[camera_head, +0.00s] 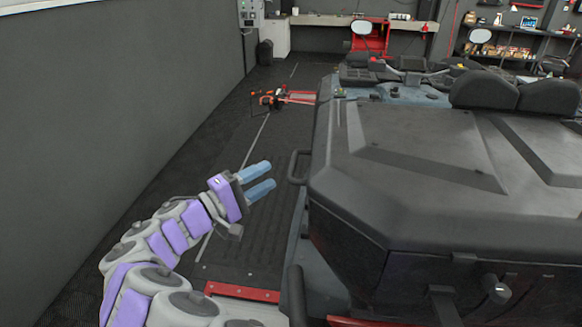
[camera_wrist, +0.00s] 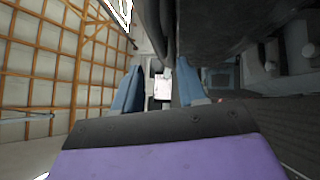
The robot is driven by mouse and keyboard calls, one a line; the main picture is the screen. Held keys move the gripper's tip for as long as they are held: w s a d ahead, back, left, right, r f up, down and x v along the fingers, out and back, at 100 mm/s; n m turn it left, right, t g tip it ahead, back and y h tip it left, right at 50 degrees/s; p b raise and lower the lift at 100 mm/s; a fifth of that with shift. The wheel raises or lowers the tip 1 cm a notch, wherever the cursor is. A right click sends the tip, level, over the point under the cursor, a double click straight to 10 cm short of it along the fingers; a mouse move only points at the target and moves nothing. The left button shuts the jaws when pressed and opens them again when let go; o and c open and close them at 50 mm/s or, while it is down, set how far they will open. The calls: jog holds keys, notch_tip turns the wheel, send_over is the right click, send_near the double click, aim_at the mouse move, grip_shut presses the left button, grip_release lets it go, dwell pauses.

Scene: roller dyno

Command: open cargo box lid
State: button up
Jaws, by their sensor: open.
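The cargo box lid (camera_head: 400,165) is dark grey with raised ribs and lies closed on the cargo box (camera_head: 345,245) at the right of the head view. A latch-like knob (camera_head: 497,290) and a dark clasp (camera_head: 440,300) show on the box's near face. My gripper (camera_head: 268,178) is open and empty, with two blue fingers apart, to the left of the box and not touching it. In the wrist view my fingers (camera_wrist: 160,92) also stand apart with nothing between them. A dark surface fills the top of that view; I cannot tell which part it is.
A dark side rail (camera_head: 295,168) stands out from the vehicle's left side, near my gripper. A grey wall (camera_head: 100,100) runs along the left.

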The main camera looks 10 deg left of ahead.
aim_at(294, 161)
jog(key=b+x, duration=0.1)
jog(key=x, duration=0.7)
jog(key=shift+d, duration=0.25)
jog(key=shift+s+d+r, duration=0.1)
jog(key=shift+d, duration=0.4)
jog(key=shift+c, duration=1.4)
jog(key=shift+a, duration=0.15)
grip_shut()
